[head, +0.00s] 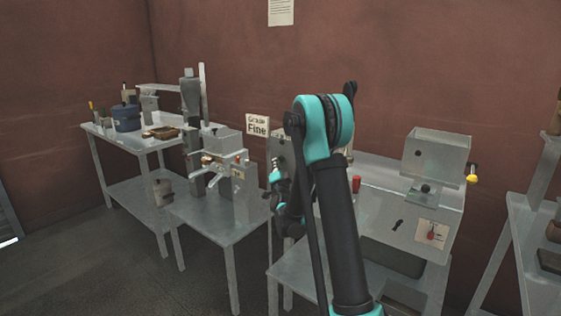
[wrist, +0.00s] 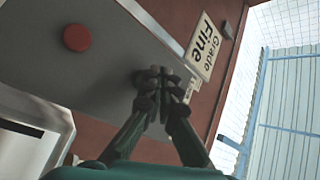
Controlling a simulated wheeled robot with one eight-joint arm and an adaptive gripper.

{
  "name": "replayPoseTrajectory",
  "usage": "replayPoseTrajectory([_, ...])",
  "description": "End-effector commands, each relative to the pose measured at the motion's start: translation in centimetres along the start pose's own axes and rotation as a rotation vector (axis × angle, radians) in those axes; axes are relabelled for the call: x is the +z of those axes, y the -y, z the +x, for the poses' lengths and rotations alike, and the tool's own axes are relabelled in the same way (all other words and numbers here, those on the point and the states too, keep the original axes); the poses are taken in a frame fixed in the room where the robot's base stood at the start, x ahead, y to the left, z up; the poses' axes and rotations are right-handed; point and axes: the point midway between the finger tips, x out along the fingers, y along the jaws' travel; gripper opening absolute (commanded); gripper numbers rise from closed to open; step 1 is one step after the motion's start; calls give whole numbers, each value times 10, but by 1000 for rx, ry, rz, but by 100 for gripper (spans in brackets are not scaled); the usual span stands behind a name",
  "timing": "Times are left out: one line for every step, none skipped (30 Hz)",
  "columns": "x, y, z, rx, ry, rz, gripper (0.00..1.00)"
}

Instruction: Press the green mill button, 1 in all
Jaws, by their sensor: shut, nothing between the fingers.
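No green button shows in either view. In the wrist view my gripper (wrist: 163,74) is shut and empty, its dark fingertips together in front of a grey machine panel (wrist: 115,70). The fingertips hide the part of the panel behind them, and I cannot tell whether they touch it. A round red button (wrist: 77,38) is on the same panel, to the left of the fingertips. A "Grade Fine" sign (wrist: 205,48) is beyond the panel edge. In the head view the sign (head: 257,126) stands left of my arm, which largely hides the machine (head: 282,150) behind it.
A metal table (head: 215,215) with a grey device (head: 232,178) stands left of my arm. A large grey machine (head: 435,155) with a yellow-tipped handle stands at right. A shelf rack (head: 530,215) is at far right. Open floor (head: 95,265) lies at front left.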

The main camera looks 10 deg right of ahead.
Motion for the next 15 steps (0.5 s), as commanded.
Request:
replayPoseTrajectory([0,0,0,0,0,0,0])
replayPoseTrajectory([0,0,0,0,0,0,0])
replayPoseTrajectory([-1,-1,1,0,0,0,0])
replayPoseTrajectory([-1,-1,2,0,-1,1,0])
replayPoseTrajectory([-2,-2,2,0,-1,1,0])
replayPoseTrajectory([-3,-2,3,0,-1,0,0])
replayPoseTrajectory([-3,-3,4,0,-1,-1,0])
replayPoseTrajectory([-4,-3,4,0,-1,-1,0])
replayPoseTrajectory([-4,-4,5,0,-1,-1,0])
replayPoseTrajectory([-4,-4,6,0,-1,0,0])
replayPoseTrajectory([-4,-4,6,0,0,1,0])
replayPoseTrajectory([-4,-4,6,0,0,1,0])
replayPoseTrajectory([-4,-4,6,0,0,1,0])
replayPoseTrajectory([-4,-4,6,0,0,1,0])
replayPoseTrajectory([-4,-4,6,0,0,1,0])
